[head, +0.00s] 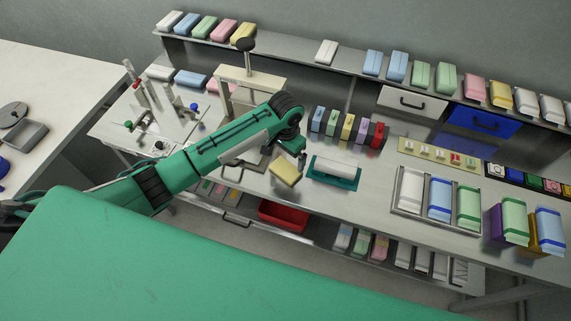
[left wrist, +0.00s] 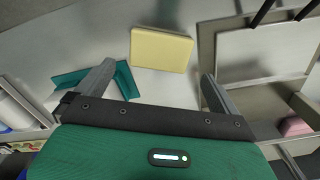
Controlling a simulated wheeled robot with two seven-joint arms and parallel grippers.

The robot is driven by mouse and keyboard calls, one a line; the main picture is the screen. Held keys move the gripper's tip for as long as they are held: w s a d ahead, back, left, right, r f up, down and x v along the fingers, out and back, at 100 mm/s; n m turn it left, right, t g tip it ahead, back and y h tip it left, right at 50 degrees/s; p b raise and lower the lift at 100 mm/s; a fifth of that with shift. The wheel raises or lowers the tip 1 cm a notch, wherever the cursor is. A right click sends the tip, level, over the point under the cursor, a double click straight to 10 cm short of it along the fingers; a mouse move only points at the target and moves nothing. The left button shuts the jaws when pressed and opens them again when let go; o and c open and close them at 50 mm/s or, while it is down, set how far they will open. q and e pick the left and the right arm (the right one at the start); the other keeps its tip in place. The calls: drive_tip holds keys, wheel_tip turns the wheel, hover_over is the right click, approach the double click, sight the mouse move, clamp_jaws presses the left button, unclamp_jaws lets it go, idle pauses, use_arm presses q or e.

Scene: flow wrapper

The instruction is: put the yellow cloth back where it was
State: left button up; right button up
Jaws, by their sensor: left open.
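The yellow cloth (head: 285,171) is a pale, folded block near the front of the workbench, left of a teal tray (head: 347,184). In the left wrist view the cloth (left wrist: 160,48) lies just beyond the fingertips, centred between them. My left gripper (left wrist: 157,74) is open, with nothing between its fingers. In the head view the left gripper (head: 298,160) is partly hidden by its own wrist, just above and right of the cloth. I cannot tell whether the cloth lies flat on the bench. My right gripper is not in view.
A press with a black knob (head: 245,45) stands behind my left arm. A row of coloured packs (head: 347,127) stands behind the roll. A tray of packs (head: 402,210) is to the right. A red bin (head: 283,214) sits below.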

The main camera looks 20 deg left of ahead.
use_arm(q)
wheel_tip(320, 180, up, 5)
drive_tip(key=shift+r+b, duration=0.1)
drive_tip(key=shift+b, duration=0.2)
idle(0.4)
